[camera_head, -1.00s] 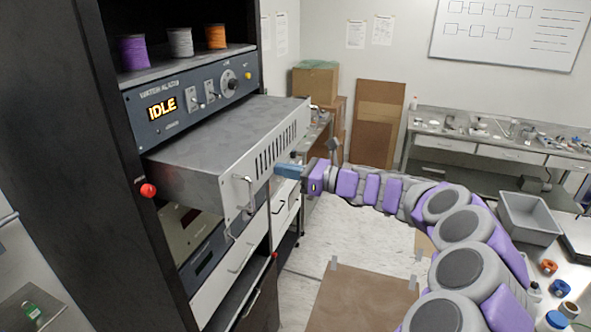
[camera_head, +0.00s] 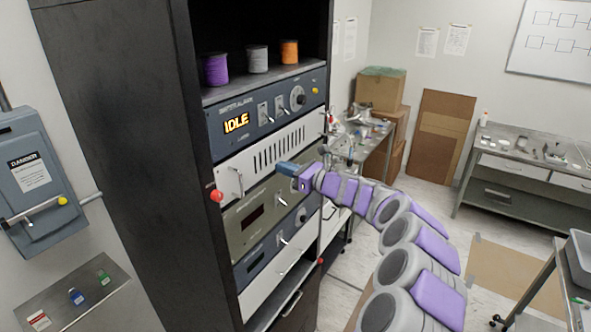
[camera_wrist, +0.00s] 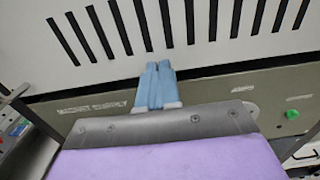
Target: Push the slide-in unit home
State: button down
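The slide-in unit (camera_head: 262,157) has a white front panel with dark vent slots and a handle at its left end. It sits in the rack below the blue IDLE panel (camera_head: 268,112), its front about level with the panels around it. My gripper (camera_head: 279,167) is at the unit's lower front edge, right of the handle. In the wrist view my gripper (camera_wrist: 158,72) has its two blue fingers together, with nothing seen between them. The tips overlap the lower edge of the slotted white panel (camera_wrist: 180,30); I cannot tell whether they touch it.
A red knob (camera_head: 216,196) is on the rack's left post. An olive panel (camera_head: 250,213) lies just below the unit. Spools stand on the shelf (camera_head: 262,83) above. A grey electrical box (camera_head: 35,175) is on the left wall. A workbench (camera_head: 525,165) stands at the right.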

jog(key=shift+w+a+r, duration=0.1)
jog(key=shift+w+r, duration=0.05)
jog(key=shift+w, duration=0.05)
dwell(0.3)
